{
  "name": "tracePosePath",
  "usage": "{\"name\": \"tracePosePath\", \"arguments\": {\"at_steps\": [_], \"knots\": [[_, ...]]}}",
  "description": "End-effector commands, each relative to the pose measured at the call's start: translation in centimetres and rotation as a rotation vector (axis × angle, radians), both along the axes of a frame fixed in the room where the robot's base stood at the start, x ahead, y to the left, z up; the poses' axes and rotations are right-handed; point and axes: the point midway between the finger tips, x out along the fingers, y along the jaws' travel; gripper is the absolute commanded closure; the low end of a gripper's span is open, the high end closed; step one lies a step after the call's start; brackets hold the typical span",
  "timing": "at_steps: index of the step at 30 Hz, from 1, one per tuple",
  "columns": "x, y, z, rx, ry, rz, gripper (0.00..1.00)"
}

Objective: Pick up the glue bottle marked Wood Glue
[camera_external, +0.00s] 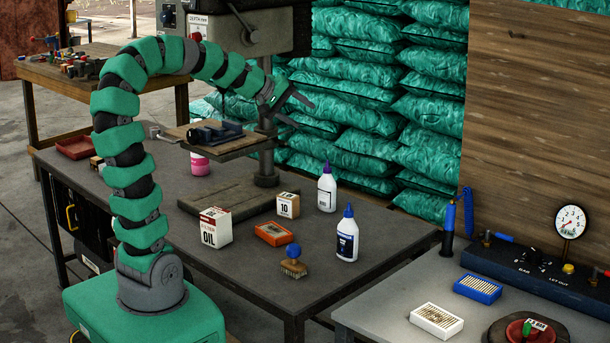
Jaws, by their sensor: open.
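Two white glue bottles stand upright on the dark workbench (300,280). One has a blue cap and a dark blue label (347,240) and stands near the bench's right side. The other has a purple cap (327,190) and stands a little behind it. The print on both is too small to read, so I cannot tell which is marked Wood Glue. My gripper (304,112) is open and empty, raised in the air above and left of both bottles, with its fingers pointing right.
An oil filter box (216,228), a small box marked 10 (288,205), an orange tray (273,234) and a blue-knobbed brush (293,263) stand left of the bottles. A drill press (266,165) rises behind.

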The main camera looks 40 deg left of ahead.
Motion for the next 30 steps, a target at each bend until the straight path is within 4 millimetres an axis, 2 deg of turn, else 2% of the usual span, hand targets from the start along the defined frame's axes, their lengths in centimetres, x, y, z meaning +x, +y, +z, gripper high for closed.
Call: {"name": "tracePosePath", "arguments": {"at_steps": [1, 3, 6, 9, 12, 16, 20, 30], "knots": [[-0.2, -0.3, -5.8, -0.180, 0.116, 0.062, 0.49], [-0.7, -1.1, -11.1, -0.429, 0.263, 0.159, 0.49], [-1.6, -2.2, -16.8, -0.757, 0.453, 0.308, 0.49], [-2.2, -3.0, -20.5, -1.022, 0.608, 0.439, 0.49], [-2.5, -3.5, -22.6, -1.207, 0.714, 0.537, 0.49], [-2.8, -3.9, -23.7, -1.324, 0.786, 0.599, 0.49], [-2.3, -4.4, -24.0, -1.345, 0.797, 0.609, 0.49], [0.4, -7.2, -25.6, -1.339, 0.791, 0.605, 0.49]]}}
